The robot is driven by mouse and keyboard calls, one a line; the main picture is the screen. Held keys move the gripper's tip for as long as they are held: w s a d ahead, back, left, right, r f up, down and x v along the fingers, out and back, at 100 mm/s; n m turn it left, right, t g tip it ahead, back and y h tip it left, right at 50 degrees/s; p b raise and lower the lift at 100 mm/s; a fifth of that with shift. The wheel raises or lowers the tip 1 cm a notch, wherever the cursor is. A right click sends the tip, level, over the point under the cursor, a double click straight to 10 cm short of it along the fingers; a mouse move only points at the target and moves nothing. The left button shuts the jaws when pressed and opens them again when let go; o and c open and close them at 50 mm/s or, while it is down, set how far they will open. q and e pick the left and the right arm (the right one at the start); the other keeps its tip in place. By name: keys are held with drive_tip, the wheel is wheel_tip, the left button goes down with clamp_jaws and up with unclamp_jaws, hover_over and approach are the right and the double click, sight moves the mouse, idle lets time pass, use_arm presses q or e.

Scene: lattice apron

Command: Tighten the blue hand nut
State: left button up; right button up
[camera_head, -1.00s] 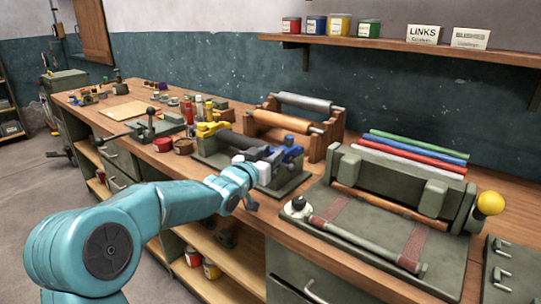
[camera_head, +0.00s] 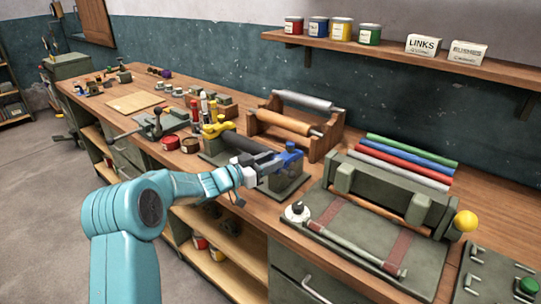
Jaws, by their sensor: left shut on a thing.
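The blue hand nut (camera_head: 290,156) sits at the near right end of a green fixture (camera_head: 286,187) on the workbench. The fixture carries a dark roller (camera_head: 243,144) and has a yellow part (camera_head: 218,127) at its far left end. My left gripper (camera_head: 264,170) is at the blue end, with its jaws shut on the blue hand nut. The fingertips are small here and partly hide the nut's near side. My right gripper is not in view.
A wooden rack with two rollers (camera_head: 283,122) stands just behind. A large green press (camera_head: 385,190) with a yellow knob (camera_head: 466,220) stands to the right. The wall shelf (camera_head: 400,55) holds tins and boxes.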

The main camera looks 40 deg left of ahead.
use_arm(q)
drive_tip(key=o, duration=1)
drive_tip(key=shift+f, duration=0.1)
drive_tip(key=shift+o, duration=0.2)
drive_tip(key=b+v, duration=0.2)
drive_tip(key=v, duration=1.4)
drive_tip(key=shift+s, duration=0.15)
